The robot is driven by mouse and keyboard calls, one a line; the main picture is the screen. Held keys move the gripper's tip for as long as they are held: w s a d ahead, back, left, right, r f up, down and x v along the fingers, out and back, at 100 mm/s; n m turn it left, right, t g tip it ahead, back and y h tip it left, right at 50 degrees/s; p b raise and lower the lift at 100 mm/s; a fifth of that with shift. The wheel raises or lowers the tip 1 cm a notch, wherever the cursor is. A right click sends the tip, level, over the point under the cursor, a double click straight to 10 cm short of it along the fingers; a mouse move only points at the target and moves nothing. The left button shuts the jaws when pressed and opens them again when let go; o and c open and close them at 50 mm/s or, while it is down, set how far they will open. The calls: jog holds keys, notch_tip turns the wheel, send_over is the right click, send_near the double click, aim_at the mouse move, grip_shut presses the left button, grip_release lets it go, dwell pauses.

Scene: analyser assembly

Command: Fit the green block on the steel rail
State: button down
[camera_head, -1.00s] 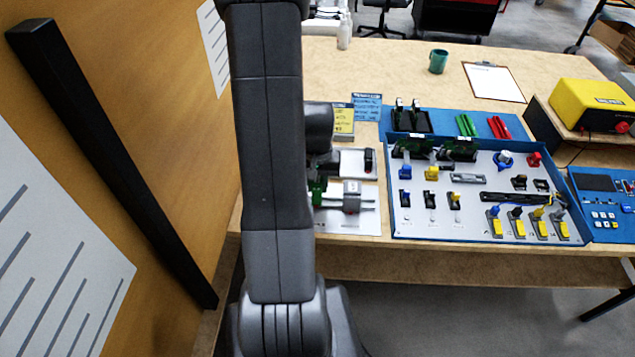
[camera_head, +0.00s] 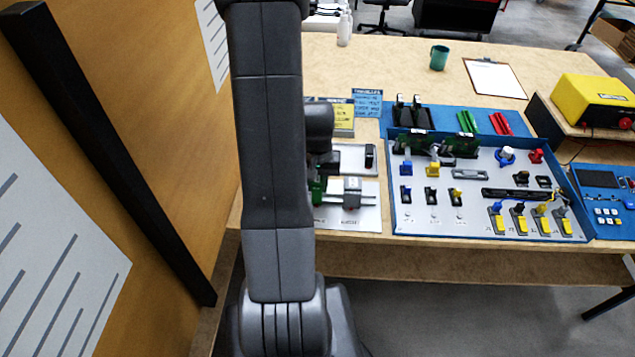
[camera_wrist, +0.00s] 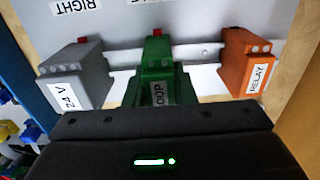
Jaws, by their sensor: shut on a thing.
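The green block (camera_wrist: 156,62), with a partly hidden label ending in "OOP", stands across the steel rail (camera_wrist: 205,50) in the wrist view. It sits between a grey "24 V" block (camera_wrist: 75,75) and an orange "RELAY" block (camera_wrist: 250,62), with a gap on each side. My gripper (camera_wrist: 158,98) is shut on the green block; its dark body hides the near end. I cannot tell whether the block is fully seated. In the head view the green block (camera_head: 317,192) shows beside my arm, left of the grey block (camera_head: 352,190).
A blue-edged panel (camera_head: 430,222) with switches, plugs and connectors lies right of the rail plate (camera_head: 345,222). My arm hides part of the workspace. The table behind, near the teal mug (camera_head: 438,58), is mostly clear.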

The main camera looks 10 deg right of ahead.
jog(key=shift+f+b, duration=0.4)
jog(key=shift+f, duration=0.05)
dwell(0.4)
jog(key=c, duration=0.8)
grip_release()
jog(key=shift+r, duration=0.15)
jog(key=shift+r+p, duration=2.55)
jog(key=shift+r, duration=0.9)
jog(key=shift+f, duration=0.1)
